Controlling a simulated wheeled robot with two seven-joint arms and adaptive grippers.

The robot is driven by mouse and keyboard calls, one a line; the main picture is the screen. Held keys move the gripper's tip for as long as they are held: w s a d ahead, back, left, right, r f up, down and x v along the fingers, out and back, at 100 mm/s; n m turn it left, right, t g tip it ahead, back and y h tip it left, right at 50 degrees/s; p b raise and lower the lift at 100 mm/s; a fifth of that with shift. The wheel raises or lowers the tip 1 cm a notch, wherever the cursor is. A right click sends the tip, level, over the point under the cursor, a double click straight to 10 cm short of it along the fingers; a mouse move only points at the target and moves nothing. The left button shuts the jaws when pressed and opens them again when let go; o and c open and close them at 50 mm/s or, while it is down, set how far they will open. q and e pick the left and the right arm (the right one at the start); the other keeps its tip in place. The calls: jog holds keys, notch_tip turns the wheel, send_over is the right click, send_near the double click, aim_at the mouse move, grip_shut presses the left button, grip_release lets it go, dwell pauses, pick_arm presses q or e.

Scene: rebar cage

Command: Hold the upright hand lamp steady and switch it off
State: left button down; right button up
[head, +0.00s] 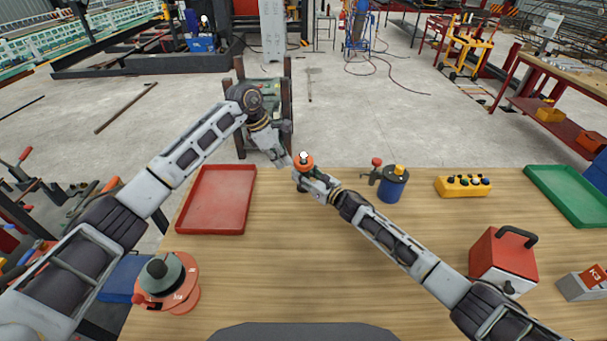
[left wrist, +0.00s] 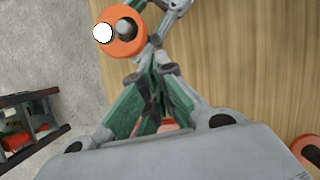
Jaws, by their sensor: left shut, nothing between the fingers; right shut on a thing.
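The hand lamp (head: 304,160) stands upright near the table's far edge, with an orange head and a bright white spot on top. In the left wrist view, its orange head (left wrist: 128,42) shows from above, with the white disc beside a grey knob. My right gripper (head: 308,180) is shut on the lamp below its head; the lamp's lower body is mostly hidden. My left gripper (head: 287,160) is shut and empty, just left of the lamp head. In the left wrist view, the left fingertips (left wrist: 143,82) are close to the head; I cannot tell whether they touch.
A red tray (head: 215,200) lies left of the lamp. A blue can (head: 392,187), a yellow button box (head: 462,186), a red box (head: 503,256) and a green tray (head: 570,196) are to the right. The middle table is clear.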

pick_arm(q)
jog(key=w+d+r+m+t+h, duration=0.3)
jog(key=d+r+t, duration=0.1)
jog(key=d+r, duration=0.3)
notch_tip(320, 180, up, 3)
jog(key=shift+d+f+t, duration=0.2)
jog(key=shift+t, duration=0.2)
jog(key=shift+f, duration=0.2)
